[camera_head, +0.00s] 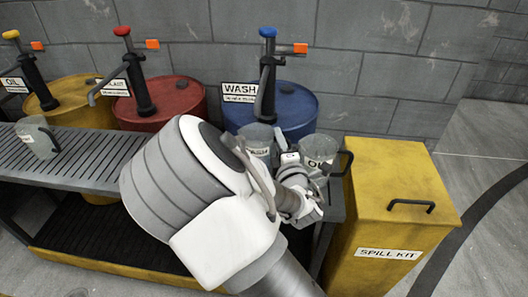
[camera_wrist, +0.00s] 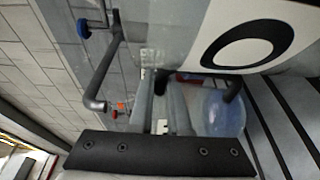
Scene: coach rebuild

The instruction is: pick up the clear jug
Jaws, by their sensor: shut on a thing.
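A clear jug (camera_head: 317,150) with an OIL label and a dark handle on its right is at the right end of the bench. My gripper (camera_head: 291,160) is at its left side, partly hidden by my arm. In the wrist view, the jug's large O label (camera_wrist: 248,44) fills the upper right, very close. My fingers (camera_wrist: 163,90) reach in beside it, near together and shut on the jug. Which part they grip is not clear. The jug's base is hidden, so I cannot tell whether it touches the bench.
A WASH-labelled jug (camera_head: 258,140) stands just left of the gripper. Another jug (camera_head: 38,138) is at the far left of the grated bench (camera_head: 85,158). Yellow, red and blue drums (camera_head: 300,108) with pumps stand behind. A yellow spill kit box (camera_head: 395,190) is close on the right.

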